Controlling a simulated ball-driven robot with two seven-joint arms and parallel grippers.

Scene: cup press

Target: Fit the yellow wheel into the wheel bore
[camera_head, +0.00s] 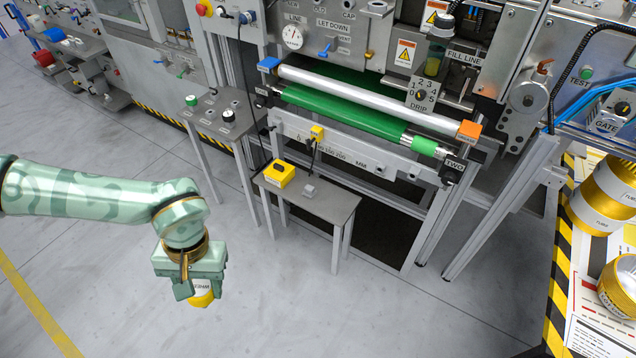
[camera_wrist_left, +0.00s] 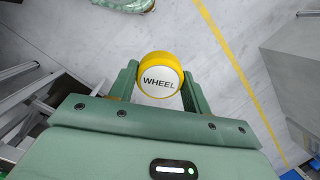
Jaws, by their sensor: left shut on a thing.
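My left gripper (camera_head: 199,289) hangs above the grey floor at the lower left of the head view. It is shut on the yellow wheel (camera_head: 202,299), which shows partly below the fingers. In the left wrist view the wheel (camera_wrist_left: 160,76) sits between the two green fingers (camera_wrist_left: 160,88), its white face marked WHEEL and its yellow rim showing around it. The wheel is clear of the machine and the tables. I cannot make out which opening is the wheel bore. My right gripper is not in view.
A small grey table (camera_head: 335,207) with a yellow box (camera_head: 279,174) stands right of my gripper. Behind it is the press frame with a green roller (camera_head: 345,112). A taller grey table (camera_head: 213,118) stands to the left. Open floor (camera_head: 300,310) lies in front.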

